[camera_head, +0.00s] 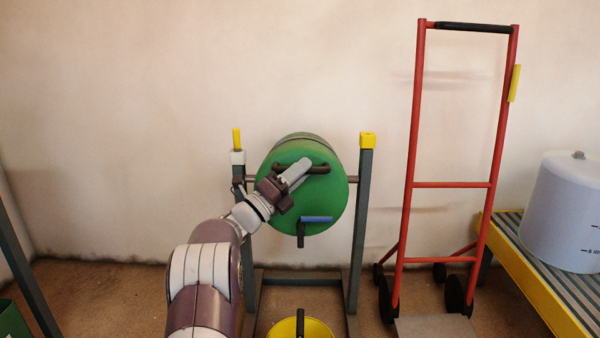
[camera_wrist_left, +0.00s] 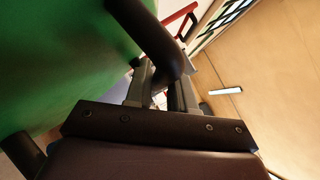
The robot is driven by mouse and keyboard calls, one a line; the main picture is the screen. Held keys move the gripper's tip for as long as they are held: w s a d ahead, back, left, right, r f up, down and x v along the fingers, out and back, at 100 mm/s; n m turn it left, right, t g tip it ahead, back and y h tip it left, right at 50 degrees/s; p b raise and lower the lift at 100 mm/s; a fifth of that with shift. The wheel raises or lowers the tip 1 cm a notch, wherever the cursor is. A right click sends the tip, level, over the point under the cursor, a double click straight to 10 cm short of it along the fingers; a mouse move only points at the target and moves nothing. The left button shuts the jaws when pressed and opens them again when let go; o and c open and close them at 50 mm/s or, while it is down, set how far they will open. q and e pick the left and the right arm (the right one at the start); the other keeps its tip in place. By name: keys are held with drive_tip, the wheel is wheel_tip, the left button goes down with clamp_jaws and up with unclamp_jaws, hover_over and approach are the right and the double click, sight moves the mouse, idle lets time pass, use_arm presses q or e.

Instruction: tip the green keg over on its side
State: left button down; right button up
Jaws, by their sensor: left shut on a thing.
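The green keg (camera_head: 325,205) hangs between the two posts of a grey stand (camera_head: 357,230) in the head view. Its round end faces me, with a dark bar handle (camera_head: 318,169) near the top and a tap with a blue lever (camera_head: 316,219) near the bottom. The keg appears to lie on its side or close to it. My left gripper (camera_head: 296,174) is shut on the handle. In the left wrist view the dark handle (camera_wrist_left: 150,35) passes between the fingers, beside the green surface (camera_wrist_left: 55,60). My right gripper is out of view.
A yellow bucket (camera_head: 285,327) stands on the floor below the tap. A red hand truck (camera_head: 450,185) stands right of the stand. A white tank (camera_head: 565,212) sits on a yellow-edged grating (camera_head: 535,270) at far right. The wall is close behind.

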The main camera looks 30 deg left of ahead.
use_arm(q)
drive_tip(key=shift+f, duration=0.2)
drive_tip(key=c, duration=1.1)
unclamp_jaws()
drive_tip(key=shift+s+a, duration=0.1)
drive_tip(key=p+v, duration=0.5)
drive_tip(key=v, duration=0.7)
drive_tip(key=shift+s+f+p, duration=0.15)
drive_tip(key=shift+s+p, duration=0.1)
drive_tip(key=shift+p, duration=0.05)
